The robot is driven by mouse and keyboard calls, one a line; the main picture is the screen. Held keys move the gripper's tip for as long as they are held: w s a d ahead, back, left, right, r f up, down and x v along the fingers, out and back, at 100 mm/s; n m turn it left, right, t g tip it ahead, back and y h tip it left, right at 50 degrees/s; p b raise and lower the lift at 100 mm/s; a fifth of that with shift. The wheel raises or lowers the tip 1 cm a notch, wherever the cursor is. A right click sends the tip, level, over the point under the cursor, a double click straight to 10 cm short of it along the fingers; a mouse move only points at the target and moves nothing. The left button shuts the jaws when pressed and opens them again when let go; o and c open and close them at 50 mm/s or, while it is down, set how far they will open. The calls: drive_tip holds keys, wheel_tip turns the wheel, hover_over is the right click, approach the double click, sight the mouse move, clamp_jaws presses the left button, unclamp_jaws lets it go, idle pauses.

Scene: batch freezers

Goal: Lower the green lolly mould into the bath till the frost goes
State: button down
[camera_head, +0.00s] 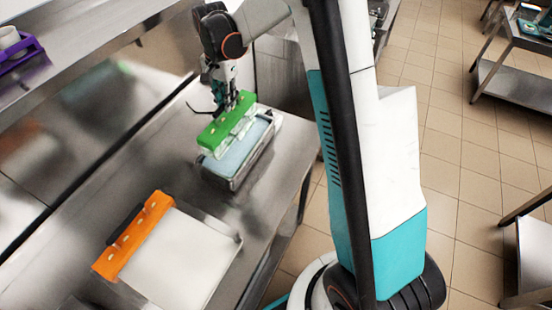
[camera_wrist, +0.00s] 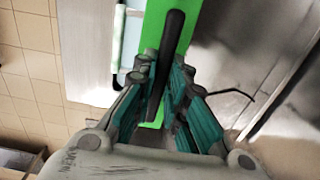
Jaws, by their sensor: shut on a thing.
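The green lolly mould (camera_head: 227,122) has a green top bar and pale, whitish moulds below it. My gripper (camera_head: 226,100) is shut on the mould's dark handle (camera_wrist: 173,55) from above. In the head view the mould is above the left side of the bath (camera_head: 240,175), a metal tub with pale blue liquid. Its lower end is close to the liquid; I cannot tell whether it touches. Frost cannot be made out clearly.
An orange mould bar (camera_head: 135,235) with a dark handle lies at the edge of a tray with a white surface (camera_head: 185,262) at the front left. A purple item (camera_head: 20,55) is on the upper shelf. Bare steel counter (camera_head: 150,165) lies left of the bath.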

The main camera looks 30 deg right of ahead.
sight(240, 131)
drive_tip(key=shift+f+b, duration=0.3)
drive_tip(key=shift+b, duration=0.15)
idle(1.2)
drive_tip(key=shift+f+b, duration=3.65)
drive_tip(key=shift+f, duration=1.2)
idle(1.5)
